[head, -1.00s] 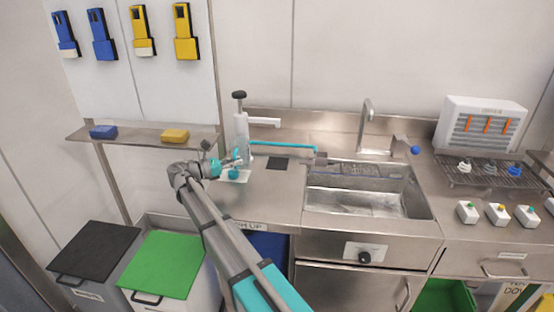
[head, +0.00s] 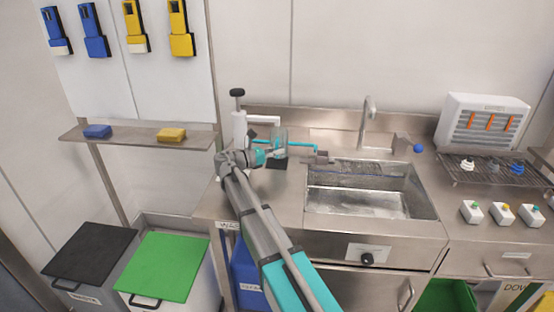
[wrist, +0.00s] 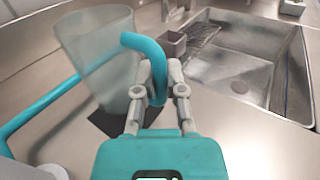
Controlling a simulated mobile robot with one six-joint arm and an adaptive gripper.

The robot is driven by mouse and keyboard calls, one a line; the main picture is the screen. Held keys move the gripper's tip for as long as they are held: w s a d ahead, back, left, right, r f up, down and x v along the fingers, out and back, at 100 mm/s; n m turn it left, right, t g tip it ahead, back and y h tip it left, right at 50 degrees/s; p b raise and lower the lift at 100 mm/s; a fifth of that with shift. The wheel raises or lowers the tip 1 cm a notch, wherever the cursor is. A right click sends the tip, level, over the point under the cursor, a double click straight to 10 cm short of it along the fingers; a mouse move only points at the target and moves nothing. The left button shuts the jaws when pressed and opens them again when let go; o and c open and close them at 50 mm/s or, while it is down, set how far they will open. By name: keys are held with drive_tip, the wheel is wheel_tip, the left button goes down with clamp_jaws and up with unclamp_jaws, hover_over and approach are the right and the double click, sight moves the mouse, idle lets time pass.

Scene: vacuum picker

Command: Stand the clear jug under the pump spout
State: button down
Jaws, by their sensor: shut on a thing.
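The clear jug (head: 280,139) is upright, with its mouth near the end of the white pump spout (head: 263,119). It also shows in the wrist view (wrist: 92,60). The dark square mat (head: 277,165) lies below the jug and partly shows in the wrist view (wrist: 112,124). I cannot tell whether the jug's base touches it. The white pump (head: 239,128) with a black knob stands left of the jug.
A teal pipe (head: 303,145) runs behind the jug. A grey block (head: 318,158) sits at the edge of the sink (head: 365,205), right of the jug. The tap (head: 367,125) stands behind the sink. Counter in front of the mat is clear.

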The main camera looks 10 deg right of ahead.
drive_tip(key=shift+a, duration=0.2)
drive_tip(key=shift+f, duration=0.1)
drive_tip(key=shift+a+f+b, duration=0.1)
drive_tip(key=shift+f+b, duration=0.4)
drive_tip(key=shift+b, duration=0.1)
drive_tip(key=shift+f+b, duration=1.15)
drive_tip(key=shift+f, duration=0.05)
drive_tip(key=c, duration=0.7)
unclamp_jaws()
drive_tip(key=shift+f, duration=0.1)
drive_tip(key=shift+a+r, duration=0.1)
drive_tip(key=shift+r, duration=0.1)
drive_tip(key=v, duration=1.1)
drive_tip(key=shift+s+a, duration=0.15)
drive_tip(key=shift+a, duration=0.25)
